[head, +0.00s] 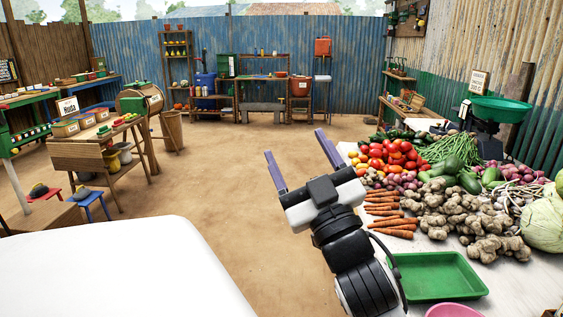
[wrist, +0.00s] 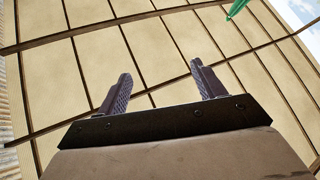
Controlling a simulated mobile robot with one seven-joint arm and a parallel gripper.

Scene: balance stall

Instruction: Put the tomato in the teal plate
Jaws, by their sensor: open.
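Several red tomatoes (head: 397,153) lie heaped among the vegetables on the stall at the right of the head view. I cannot tell which single tomato is meant. I see no plate that is clearly teal; a green scale pan (head: 500,107) stands at the back right of the stall. My gripper (head: 296,145) is open and empty, raised in front of the stall, to the left of the tomatoes and apart from them. In the wrist view my gripper (wrist: 161,72) has nothing between its fingers and faces beige panels with dark bars (wrist: 158,45).
A green tray (head: 436,277) and part of a pink dish (head: 455,311) are at the stall's near edge. Carrots (head: 390,222), ginger (head: 445,210) and cabbage (head: 543,222) crowd the stall. Bare ground (head: 235,190) lies open to the left, with a wooden table (head: 98,148) beyond.

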